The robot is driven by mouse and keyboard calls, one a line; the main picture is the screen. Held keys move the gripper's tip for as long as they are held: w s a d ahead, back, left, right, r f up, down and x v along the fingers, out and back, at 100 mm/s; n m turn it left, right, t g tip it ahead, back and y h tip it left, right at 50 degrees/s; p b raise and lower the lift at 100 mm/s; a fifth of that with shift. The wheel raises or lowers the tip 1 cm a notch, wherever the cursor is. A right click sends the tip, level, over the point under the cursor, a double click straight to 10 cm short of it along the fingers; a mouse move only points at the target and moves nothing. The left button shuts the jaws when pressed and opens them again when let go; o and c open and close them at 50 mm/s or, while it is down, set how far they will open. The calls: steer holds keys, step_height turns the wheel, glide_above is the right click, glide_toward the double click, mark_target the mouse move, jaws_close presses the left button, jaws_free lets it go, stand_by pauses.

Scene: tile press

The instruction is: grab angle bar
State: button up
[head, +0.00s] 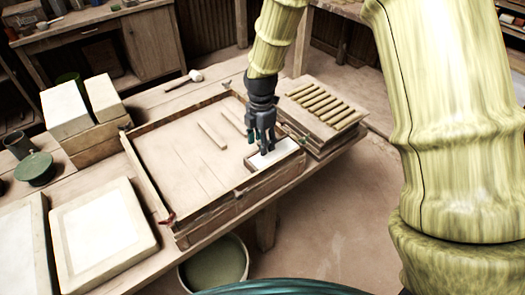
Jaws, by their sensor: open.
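My gripper (264,148) points down over the front right corner of a shallow wooden tray (205,222). Its fingers are apart, just above or at a white rectangular piece (274,158) bordered by wooden strips. A small dark detail shows between the fingertips, too small to make out. No piece is clearly recognizable as the angle bar. Two loose pale strips lie in the tray: one near its middle (212,136) and one farther back (233,122). The fingers hide part of the white piece, and I cannot tell whether they touch it.
A slatted wooden rack (322,106) stands right of the tray. Pale blocks (65,110), a green lidded pot (35,168) and framed white slabs (100,232) are on the left. A mallet (186,79) lies behind the tray. A bucket (214,265) stands below the front edge.

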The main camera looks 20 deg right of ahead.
steer(key=shift+f, duration=0.55)
jaws_close()
steer(key=shift+r, duration=0.15)
